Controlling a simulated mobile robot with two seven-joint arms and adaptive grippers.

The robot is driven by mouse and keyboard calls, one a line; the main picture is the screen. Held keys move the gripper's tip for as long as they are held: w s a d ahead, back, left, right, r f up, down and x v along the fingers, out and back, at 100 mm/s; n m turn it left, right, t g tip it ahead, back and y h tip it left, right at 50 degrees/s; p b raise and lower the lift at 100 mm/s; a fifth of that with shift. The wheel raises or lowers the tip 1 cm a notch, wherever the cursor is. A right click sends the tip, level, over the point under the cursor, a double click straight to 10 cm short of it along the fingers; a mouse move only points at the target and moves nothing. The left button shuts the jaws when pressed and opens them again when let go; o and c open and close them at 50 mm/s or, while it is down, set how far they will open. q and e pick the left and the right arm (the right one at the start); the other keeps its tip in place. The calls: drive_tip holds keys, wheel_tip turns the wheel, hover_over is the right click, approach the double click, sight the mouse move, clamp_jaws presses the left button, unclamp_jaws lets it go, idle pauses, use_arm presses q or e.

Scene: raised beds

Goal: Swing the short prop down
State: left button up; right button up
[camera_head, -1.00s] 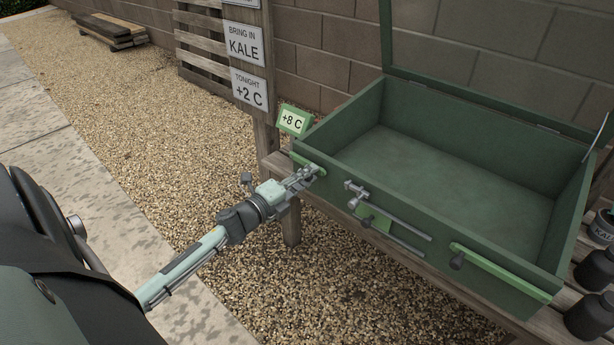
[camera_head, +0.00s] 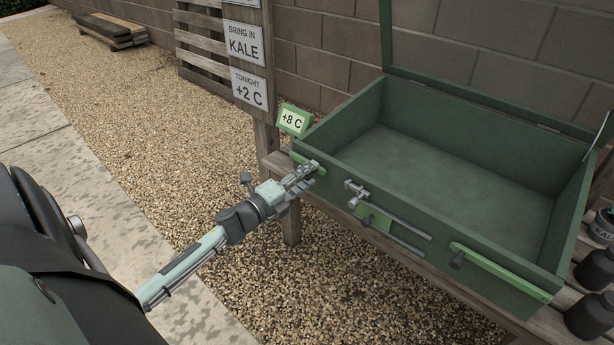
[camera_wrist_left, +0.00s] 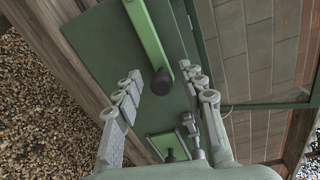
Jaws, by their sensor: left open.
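The green box (camera_head: 400,232) stands with its lid raised. Another green bar (camera_head: 500,272) with a black knob is at the right. I cannot tell which piece is the short prop. My right gripper is out of view.
A +8 C display (camera_head: 293,119) sits by the box's left corner, near a signpost (camera_head: 263,135). Dark pots (camera_head: 588,315) stand at the right on the wooden bench (camera_head: 545,327). Gravel (camera_head: 130,110) lies open to the left; a block wall (camera_head: 330,55) is behind.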

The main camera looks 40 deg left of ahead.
use_arm(q)
drive_tip(key=s, duration=1.2)
drive_tip(key=shift+a+r, duration=0.3)
drive_tip(key=shift+a, duration=0.15)
drive_tip(key=shift+w, duration=0.1)
drive_tip(key=shift+c, duration=0.2)
idle(0.3)
